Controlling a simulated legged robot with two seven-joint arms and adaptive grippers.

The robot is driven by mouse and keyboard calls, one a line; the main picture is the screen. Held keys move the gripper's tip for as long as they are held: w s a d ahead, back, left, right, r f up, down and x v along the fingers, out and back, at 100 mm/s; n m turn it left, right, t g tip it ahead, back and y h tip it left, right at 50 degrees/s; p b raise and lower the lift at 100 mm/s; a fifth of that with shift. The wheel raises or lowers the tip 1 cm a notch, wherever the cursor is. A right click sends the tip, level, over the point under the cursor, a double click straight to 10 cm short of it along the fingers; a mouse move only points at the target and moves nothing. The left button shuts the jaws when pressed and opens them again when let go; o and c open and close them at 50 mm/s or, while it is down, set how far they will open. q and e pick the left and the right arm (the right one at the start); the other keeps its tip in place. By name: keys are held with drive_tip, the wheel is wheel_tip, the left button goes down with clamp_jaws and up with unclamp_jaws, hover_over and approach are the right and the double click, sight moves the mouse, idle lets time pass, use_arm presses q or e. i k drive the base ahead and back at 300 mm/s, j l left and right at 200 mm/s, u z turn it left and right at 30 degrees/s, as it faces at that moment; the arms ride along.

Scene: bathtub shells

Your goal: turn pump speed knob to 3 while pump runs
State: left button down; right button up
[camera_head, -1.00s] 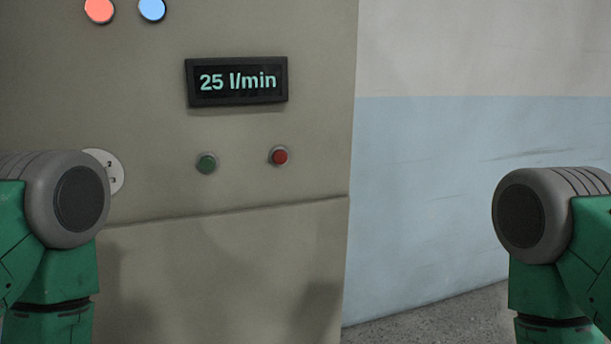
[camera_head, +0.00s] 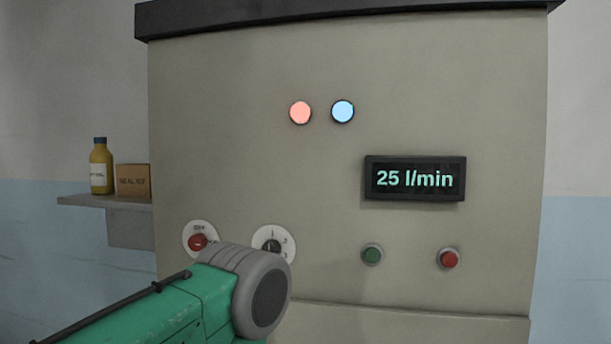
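The pump speed knob (camera_head: 271,245) is a dark knob on a white round dial with small numbers, low on the cabinet front. My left arm's grey joint covers the lower part of the dial, and I cannot tell which number the knob points to. The display (camera_head: 415,179) reads 25 l/min. A red-orange lamp (camera_head: 300,112) and a blue lamp (camera_head: 343,111) are lit above. A green button (camera_head: 372,254) and a red button (camera_head: 449,258) sit below the display. My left arm reaches in from the lower left; its gripper is not visible. My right gripper is out of view.
A red knob (camera_head: 198,242) on another white plate is left of the speed dial. A wall shelf (camera_head: 100,201) at left holds a yellow bottle (camera_head: 101,168) and a cardboard box (camera_head: 133,180). The cabinet (camera_head: 230,70) has a dark overhanging top.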

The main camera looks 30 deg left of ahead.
sight(272, 246)
drive_tip(key=u, duration=1.05)
